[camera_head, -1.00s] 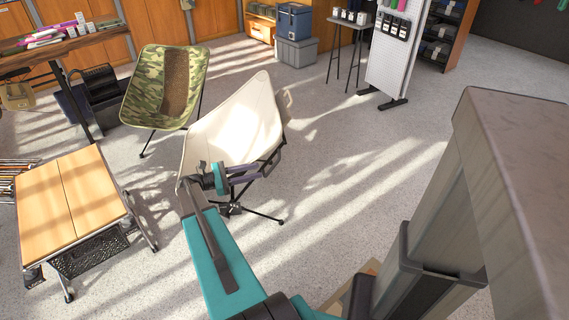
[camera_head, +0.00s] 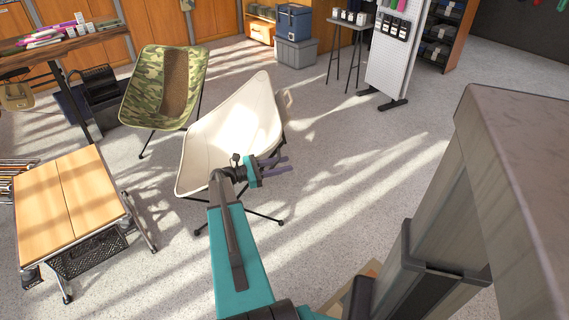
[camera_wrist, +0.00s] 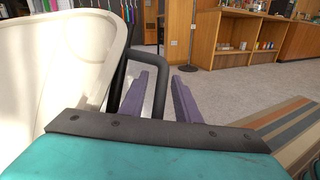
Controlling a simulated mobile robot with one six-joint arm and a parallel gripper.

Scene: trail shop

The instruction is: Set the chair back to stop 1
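A cream camp chair (camera_head: 212,138) with a thin black frame stands on the grey floor in the middle of the head view. Its pale shell also fills the left of the wrist view (camera_wrist: 55,75). A second chair in camouflage fabric (camera_head: 146,92) stands behind it to the left. My gripper (camera_head: 283,165) is at the cream chair's right lower side, with its purple fingers apart. In the wrist view a bent black tube shows close to the fingers (camera_wrist: 165,85); I cannot tell whether it lies between them. No marking for stop 1 can be made out.
A blue cooler on a grey box (camera_head: 296,52) and a white display panel (camera_head: 393,62) stand at the back. A striped rug (camera_wrist: 285,130) lies right in the wrist view. Floor right of the chair is clear.

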